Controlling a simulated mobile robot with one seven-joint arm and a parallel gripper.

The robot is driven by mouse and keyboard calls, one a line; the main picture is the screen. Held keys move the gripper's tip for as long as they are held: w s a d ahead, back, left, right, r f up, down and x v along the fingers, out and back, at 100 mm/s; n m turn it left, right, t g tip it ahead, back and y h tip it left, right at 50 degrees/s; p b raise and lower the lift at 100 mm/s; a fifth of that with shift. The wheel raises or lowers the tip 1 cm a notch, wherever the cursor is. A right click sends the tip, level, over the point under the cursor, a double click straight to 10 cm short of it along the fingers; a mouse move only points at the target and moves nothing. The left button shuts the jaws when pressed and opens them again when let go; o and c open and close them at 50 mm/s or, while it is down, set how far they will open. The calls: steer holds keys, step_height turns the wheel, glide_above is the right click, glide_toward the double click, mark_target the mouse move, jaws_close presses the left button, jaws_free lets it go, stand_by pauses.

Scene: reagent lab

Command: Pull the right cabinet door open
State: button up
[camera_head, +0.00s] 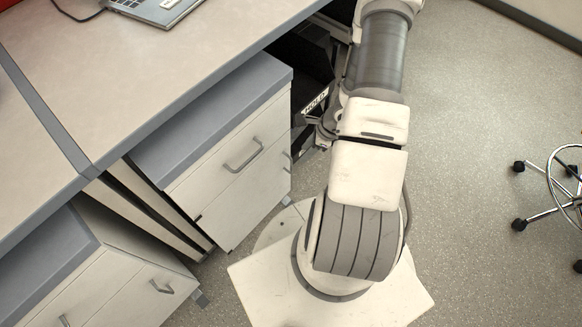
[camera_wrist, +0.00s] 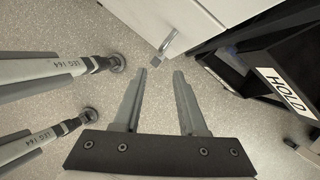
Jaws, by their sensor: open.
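In the head view a white cabinet (camera_head: 262,168) with a grey top stands under the desk. The front looks closed. In the wrist view a white cabinet face (camera_wrist: 180,20) fills the top middle, with a short grey metal fitting (camera_wrist: 168,43) at its lower corner; I cannot tell whether it is a handle or a foot. In the head view my arm mostly hides the gripper.
A black bin with a HOLD label (camera_wrist: 285,90) stands right of the cabinet. Two metal legs (camera_wrist: 60,68) with round feet are at the left of the wrist view. Another cabinet (camera_head: 120,285) is lower left. A wheeled chair (camera_head: 560,185) is far right; floor between is clear.

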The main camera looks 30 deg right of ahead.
mark_target(291, 172)
steer(key=b+x, duration=0.4)
steer(key=x, duration=0.8)
steer(key=shift+f, duration=0.1)
jaws_close()
stand_by(1.0)
